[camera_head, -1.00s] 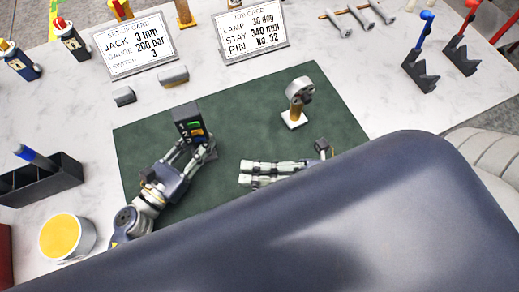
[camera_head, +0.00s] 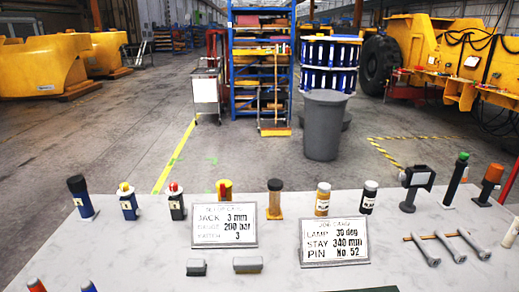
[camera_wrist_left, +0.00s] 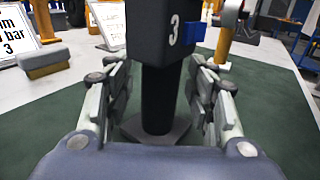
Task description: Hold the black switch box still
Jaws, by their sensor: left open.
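The black switch box (camera_wrist_left: 170,35) fills the upper middle of the left wrist view, with a white 3 and a blue switch (camera_wrist_left: 195,33) on it. It stands on a black post (camera_wrist_left: 158,98) with a wide dark foot (camera_wrist_left: 155,130) on the green mat (camera_wrist_left: 265,115). My left gripper (camera_wrist_left: 160,88) is open, with one finger on each side of the post; small gaps show between fingers and post. The head view does not show the box or either gripper. My right gripper is in neither current view.
In the head view a set-up card (camera_head: 224,225) and a job card (camera_head: 335,241) stand on the pale table (camera_head: 130,255), with grey blocks (camera_head: 248,265) in front. Several bottles and tools line the far edge. A grey bin (camera_head: 324,125) stands beyond.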

